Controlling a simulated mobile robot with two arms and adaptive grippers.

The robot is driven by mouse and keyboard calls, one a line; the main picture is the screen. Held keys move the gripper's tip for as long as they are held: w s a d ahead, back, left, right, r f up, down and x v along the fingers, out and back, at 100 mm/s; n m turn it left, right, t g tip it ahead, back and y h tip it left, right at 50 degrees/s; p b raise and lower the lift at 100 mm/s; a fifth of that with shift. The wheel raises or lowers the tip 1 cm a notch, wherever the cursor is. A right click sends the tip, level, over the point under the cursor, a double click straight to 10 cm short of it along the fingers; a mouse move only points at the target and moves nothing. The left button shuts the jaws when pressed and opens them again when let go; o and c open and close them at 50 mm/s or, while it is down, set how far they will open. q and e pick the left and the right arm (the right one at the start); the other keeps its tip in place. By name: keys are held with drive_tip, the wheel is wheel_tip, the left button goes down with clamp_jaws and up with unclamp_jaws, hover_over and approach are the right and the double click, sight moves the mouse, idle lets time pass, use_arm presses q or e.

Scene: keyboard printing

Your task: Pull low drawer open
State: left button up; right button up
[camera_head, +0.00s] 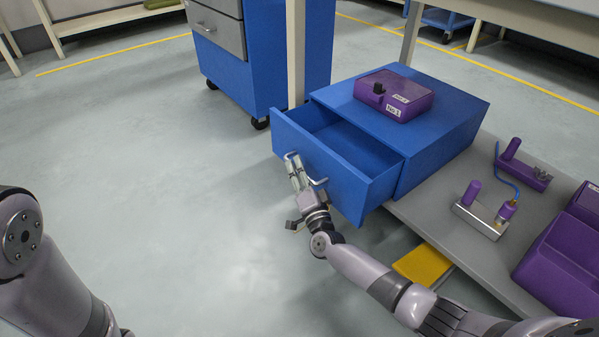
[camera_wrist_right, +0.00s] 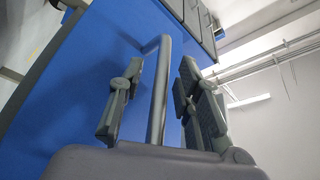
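The low drawer (camera_head: 333,165) is the open drawer of a blue cabinet (camera_head: 440,145); it is pulled out toward the lower left and looks empty inside. Its silver handle (camera_head: 319,182) is on the front panel. My right gripper (camera_head: 299,175) is at this handle. In the right wrist view, the handle bar (camera_wrist_right: 160,90) runs between the two fingers of my right gripper (camera_wrist_right: 163,103), with a visible gap on each side, so the fingers are open around it. My left arm is at the left edge, but its gripper is out of view.
A purple box (camera_head: 394,93) labelled No 1 sits on the cabinet. Purple-handled tools (camera_head: 483,211) and a purple bin (camera_head: 567,255) are on the grey shelf (camera_head: 425,213) at right. A blue wheeled cabinet (camera_head: 290,50) stands behind. The floor to the left is clear.

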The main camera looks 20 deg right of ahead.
drive_tip(key=shift+c, duration=0.3)
clamp_jaws()
idle(0.6)
